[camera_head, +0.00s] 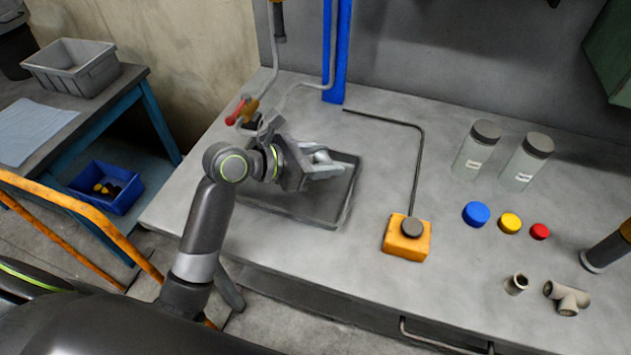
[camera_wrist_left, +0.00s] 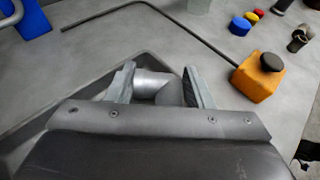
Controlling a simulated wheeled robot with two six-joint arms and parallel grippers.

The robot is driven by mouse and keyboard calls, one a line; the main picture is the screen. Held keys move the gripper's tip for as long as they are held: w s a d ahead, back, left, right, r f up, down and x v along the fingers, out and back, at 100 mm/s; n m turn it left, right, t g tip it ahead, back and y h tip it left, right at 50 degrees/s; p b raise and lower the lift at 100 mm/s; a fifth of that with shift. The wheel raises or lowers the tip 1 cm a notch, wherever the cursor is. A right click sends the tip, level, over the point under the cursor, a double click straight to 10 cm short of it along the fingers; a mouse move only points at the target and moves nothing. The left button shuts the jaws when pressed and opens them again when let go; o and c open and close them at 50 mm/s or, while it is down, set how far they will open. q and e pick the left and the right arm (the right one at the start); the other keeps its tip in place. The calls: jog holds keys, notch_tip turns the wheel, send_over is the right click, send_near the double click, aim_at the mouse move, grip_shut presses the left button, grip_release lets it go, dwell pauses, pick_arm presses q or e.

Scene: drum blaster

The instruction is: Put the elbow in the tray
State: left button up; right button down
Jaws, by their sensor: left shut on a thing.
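My left gripper (camera_head: 318,168) is over the dark shallow tray (camera_head: 346,205) on the workbench. It is shut on a light grey elbow (camera_head: 322,157). In the left wrist view the elbow (camera_wrist_left: 158,88) sits between the two fingers of the left gripper (camera_wrist_left: 162,85), with a rim of the tray (camera_wrist_left: 55,100) behind and to the left. The gripper hides much of the elbow, and I cannot tell whether the elbow touches the tray floor. My right gripper is not in view.
An orange block with a black knob (camera_head: 407,240) and a bent rod (camera_head: 417,165) stand right of the tray. Two jars (camera_head: 477,150), coloured caps (camera_head: 476,214) and pipe fittings (camera_head: 567,298) are farther right. A blue post (camera_head: 337,60) and thin pipes stand behind.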

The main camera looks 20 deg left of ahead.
aim_at(322, 188)
pick_arm(q)
notch_tip(322, 188, down, 6)
jog(key=shift+r+b, duration=0.15)
jog(key=shift+b, duration=0.6)
jog(key=shift+f, duration=0.2)
jog(key=o, duration=0.8)
jog(key=shift+f, duration=0.1)
jog(key=shift+o, duration=1.5)
